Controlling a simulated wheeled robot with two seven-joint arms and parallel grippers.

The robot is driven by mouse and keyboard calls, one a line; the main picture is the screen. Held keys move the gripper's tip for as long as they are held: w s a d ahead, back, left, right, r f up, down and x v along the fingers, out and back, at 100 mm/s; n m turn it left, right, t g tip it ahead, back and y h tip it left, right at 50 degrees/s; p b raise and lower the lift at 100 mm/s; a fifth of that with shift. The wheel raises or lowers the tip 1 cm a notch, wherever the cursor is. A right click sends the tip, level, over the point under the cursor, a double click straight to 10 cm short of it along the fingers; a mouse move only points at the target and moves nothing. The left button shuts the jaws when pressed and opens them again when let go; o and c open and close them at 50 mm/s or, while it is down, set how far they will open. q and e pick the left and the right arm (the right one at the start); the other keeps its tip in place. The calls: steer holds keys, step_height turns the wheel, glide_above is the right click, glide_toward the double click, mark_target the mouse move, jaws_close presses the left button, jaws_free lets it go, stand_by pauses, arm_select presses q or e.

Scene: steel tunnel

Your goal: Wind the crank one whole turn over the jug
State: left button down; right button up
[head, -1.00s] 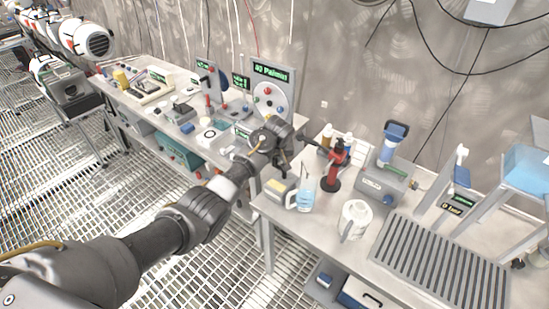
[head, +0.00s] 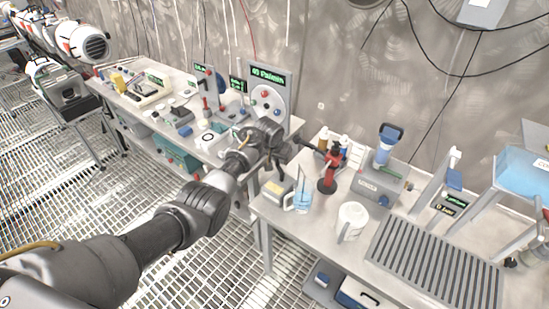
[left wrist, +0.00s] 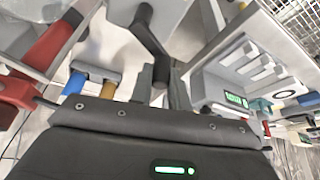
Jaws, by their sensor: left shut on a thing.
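My left gripper (head: 272,163) is shut at the left end of the bench, beside the red stand (head: 329,172). In the left wrist view, its fingers (left wrist: 162,84) are closed on the dark handle of the crank (left wrist: 150,38), whose arm runs up to a grey part at the top. In the head view, the gripper and wrist mostly hide the crank. A clear jug with blue liquid (head: 301,198) stands on the bench below and right of the gripper, close to the red stand. My right gripper is not in view.
A white mug-like vessel (head: 351,219) and a slatted grey rack (head: 430,265) stand right of the red stand. A grey machine with a blue top (head: 377,184) is behind. A second bench (head: 150,115) with panels and small items lies left, across a gap.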

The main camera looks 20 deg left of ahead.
arm_select(q)
steer(key=m, duration=0.1)
steer(key=d+m+h, duration=0.1)
steer(key=m, duration=0.1)
steer(key=shift+w, duration=0.3)
steer(key=shift+w+d+f+m+h+b, duration=0.15)
steer(key=shift+d+m+h+b, duration=0.2)
steer(key=shift+m+b, duration=0.5)
steer(key=d+m+g+b, duration=0.1)
steer(key=m+b, duration=0.3)
steer(key=b, duration=0.2)
steer(key=s+d+m+g+h+b, duration=0.1)
steer(key=d+m+g+b, duration=0.1)
steer(key=m+b, duration=0.2)
steer(key=d+m+g+h+b, duration=0.1)
steer(key=m+b, duration=0.4)
steer(key=b, duration=0.4)
steer(key=shift+s+d+g, duration=0.25)
steer(key=shift+s+g, duration=0.1)
steer(key=shift+g, duration=0.05)
steer(key=shift+b, duration=0.3)
